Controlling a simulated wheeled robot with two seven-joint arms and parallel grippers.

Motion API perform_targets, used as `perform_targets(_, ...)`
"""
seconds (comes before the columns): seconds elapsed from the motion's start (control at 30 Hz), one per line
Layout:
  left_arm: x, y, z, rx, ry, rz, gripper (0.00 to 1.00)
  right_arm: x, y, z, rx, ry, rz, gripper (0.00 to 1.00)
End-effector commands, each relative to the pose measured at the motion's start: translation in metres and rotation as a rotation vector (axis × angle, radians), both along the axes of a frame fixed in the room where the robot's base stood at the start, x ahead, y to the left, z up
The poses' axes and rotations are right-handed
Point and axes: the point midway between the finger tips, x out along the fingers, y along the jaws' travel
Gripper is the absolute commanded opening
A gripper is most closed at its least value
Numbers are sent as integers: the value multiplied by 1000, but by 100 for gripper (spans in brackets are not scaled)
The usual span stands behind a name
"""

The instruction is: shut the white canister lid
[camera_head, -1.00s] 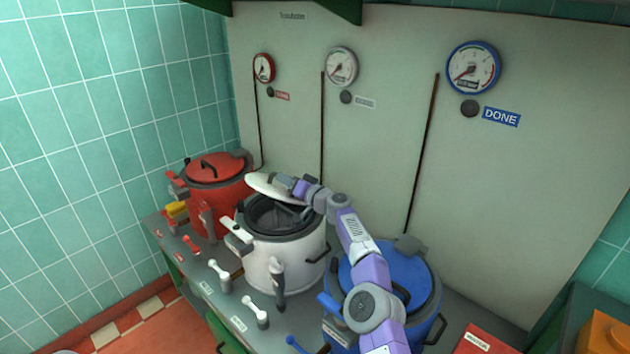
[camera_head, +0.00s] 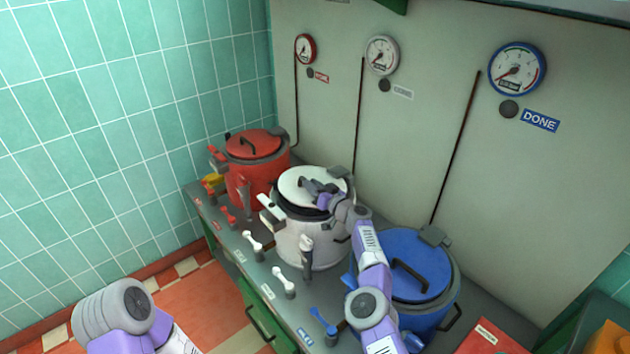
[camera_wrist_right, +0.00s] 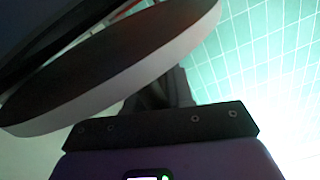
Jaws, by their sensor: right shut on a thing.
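The white canister (camera_head: 318,246) stands on the counter between the red and blue ones. Its white lid (camera_head: 298,184) lies low over the opening, close to level. A dark band shows under the lid's front edge; I cannot tell whether the lid is fully seated. My right gripper (camera_head: 316,188) is over the lid, shut on what looks like its handle, which the fingers mostly hide. In the right wrist view the lid (camera_wrist_right: 130,70) appears as a dark disc with a pale edge, close to the gripper. My left gripper is out of view.
The red canister (camera_head: 262,172) stands to the left and the blue canister (camera_head: 405,268) to the right, both with lids down. Coloured levers, including a white one (camera_head: 285,281), stand along the counter's front. Gauges hang on the wall behind. Open floor lies at lower left.

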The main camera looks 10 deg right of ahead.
Motion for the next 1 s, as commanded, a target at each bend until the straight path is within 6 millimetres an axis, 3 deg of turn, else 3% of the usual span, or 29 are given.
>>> perform_targets(0.37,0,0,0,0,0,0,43,-2,7,-2,-1,1,14,0)
perform_targets(0.4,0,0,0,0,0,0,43,-2,7,-2,-1,1,14,23)
perform_targets(0.53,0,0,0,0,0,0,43,-1,6,-2,-1,1,11,42)
perform_targets(0.83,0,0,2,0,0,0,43,-1,2,-1,-3,0,5,42)
perform_targets(1.0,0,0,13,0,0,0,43,-2,1,0,-2,4,6,42)
